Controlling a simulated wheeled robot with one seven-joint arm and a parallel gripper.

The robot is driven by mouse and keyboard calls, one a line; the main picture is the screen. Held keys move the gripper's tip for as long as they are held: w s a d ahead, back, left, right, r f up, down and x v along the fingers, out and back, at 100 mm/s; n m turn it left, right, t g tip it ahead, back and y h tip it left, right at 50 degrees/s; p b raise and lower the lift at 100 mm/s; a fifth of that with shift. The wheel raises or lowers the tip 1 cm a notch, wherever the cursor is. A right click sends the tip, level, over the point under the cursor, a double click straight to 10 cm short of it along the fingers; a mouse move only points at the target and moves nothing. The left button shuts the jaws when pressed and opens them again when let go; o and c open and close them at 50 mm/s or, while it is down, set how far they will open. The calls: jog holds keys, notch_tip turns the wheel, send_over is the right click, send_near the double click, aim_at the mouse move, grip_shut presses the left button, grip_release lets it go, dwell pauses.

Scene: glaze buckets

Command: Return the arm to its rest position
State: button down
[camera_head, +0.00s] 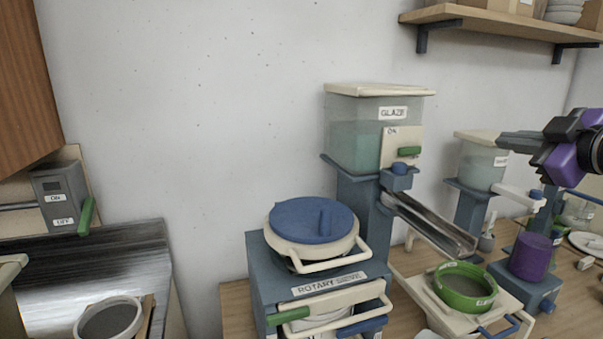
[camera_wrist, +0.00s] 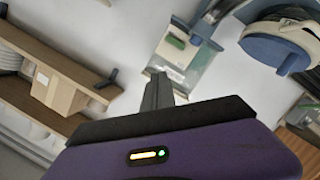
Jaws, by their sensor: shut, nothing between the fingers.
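My gripper (camera_head: 508,141) is at the right edge of the head view, purple and black, raised above the bench. Its fingers point left and are shut with nothing between them. In the wrist view the closed dark fingers (camera_wrist: 158,92) stand up from the purple gripper body. The gripper appears in front of the smaller dispenser (camera_head: 484,165) and touches nothing that I can see. The rest of my arm is cut off by the right edge.
A large glaze dispenser (camera_head: 362,131) with a metal chute (camera_head: 432,226) stands mid-bench beside a rotary machine (camera_head: 318,268) with a blue lid. A green bowl (camera_head: 464,287) and a purple cup (camera_head: 530,255) are at lower right. A wall shelf (camera_head: 500,22) hangs above. Open space lies before the wall.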

notch_tip(320, 180, up, 6)
jog(key=d+m+t+h, duration=0.1)
jog(key=d+m+t, duration=0.1)
jog(key=m+t, duration=0.15)
jog(key=s+a+f+m+t+h, duration=0.15)
jog(key=s+f+m, duration=0.3)
jog(key=f, duration=0.45)
jog(key=s+a+f+m+h, duration=0.3)
jog(key=s+f, duration=0.3)
jog(key=f, duration=0.3)
jog(key=s+a+f+m+h, duration=0.25)
jog(key=s+f, duration=0.35)
jog(key=f, duration=0.3)
jog(key=s+a+f+n+g+y, duration=0.1)
jog(key=s+a+f+g+y, duration=0.1)
jog(key=s+f, duration=0.4)
jog(key=s+a+f+n+g+y, duration=0.1)
jog(key=s+a+f, duration=0.4)
jog(key=s, duration=1)
jog(key=s+a+f+n+g+y, duration=0.1)
jog(key=s+a+f+g+y, duration=0.1)
jog(key=s+f, duration=0.5)
jog(key=s+a+g, duration=0.1)
jog(key=s+a, duration=0.1)
jog(key=s, duration=0.1)
jog(key=shift+s+f+y, duration=0.3)
jog(key=shift+s+y, duration=0.1)
